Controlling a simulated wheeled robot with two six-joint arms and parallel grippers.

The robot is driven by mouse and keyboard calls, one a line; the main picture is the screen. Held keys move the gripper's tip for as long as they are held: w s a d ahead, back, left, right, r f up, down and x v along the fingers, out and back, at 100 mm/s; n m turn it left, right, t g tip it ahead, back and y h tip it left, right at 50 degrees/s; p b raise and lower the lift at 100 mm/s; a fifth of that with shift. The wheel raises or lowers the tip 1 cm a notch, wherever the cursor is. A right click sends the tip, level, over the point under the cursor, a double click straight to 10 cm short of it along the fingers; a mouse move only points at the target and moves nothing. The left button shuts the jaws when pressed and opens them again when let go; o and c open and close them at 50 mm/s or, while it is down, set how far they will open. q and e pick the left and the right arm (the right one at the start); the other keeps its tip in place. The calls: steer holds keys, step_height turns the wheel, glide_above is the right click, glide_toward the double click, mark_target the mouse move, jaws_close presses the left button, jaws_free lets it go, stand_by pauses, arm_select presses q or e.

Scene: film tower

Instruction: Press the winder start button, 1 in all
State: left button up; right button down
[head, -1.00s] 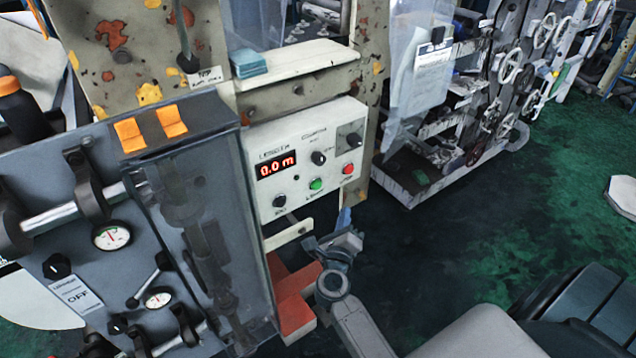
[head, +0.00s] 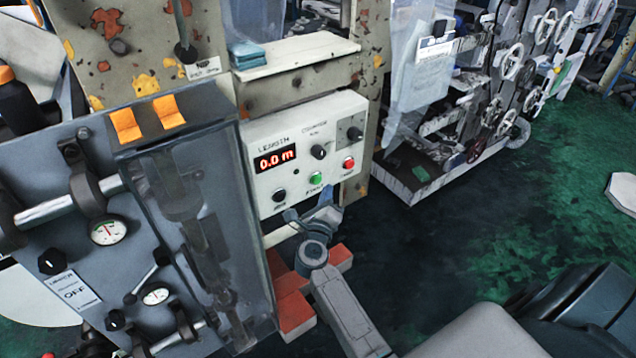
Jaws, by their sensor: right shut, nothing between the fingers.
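The winder control panel (head: 290,160) is a white box with a red digital display (head: 275,159) reading 0.0 m. A round green button (head: 315,178), which looks like the start button, sits on its lower middle. A red button (head: 348,164) is to its right. Black knobs are also on the panel. My right gripper (head: 326,196) is shut and empty, with its tip pointing up just below and slightly right of the green button. I cannot tell whether it touches the panel. My left gripper is not in view.
A grey machine with a clear cover (head: 190,220) and gauges stands left of the panel. A pale ledge (head: 295,54) with blue pads (head: 248,57) is above it. Orange-red blocks (head: 292,305) lie below. The dark green floor (head: 430,250) on the right is open.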

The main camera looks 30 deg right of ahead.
mark_target(317, 179)
steer(key=shift+w, duration=0.65)
steer(key=shift+w, duration=0.15)
stand_by(1.5)
steer(key=shift+w+a, duration=0.1)
steer(key=shift+w, duration=0.15)
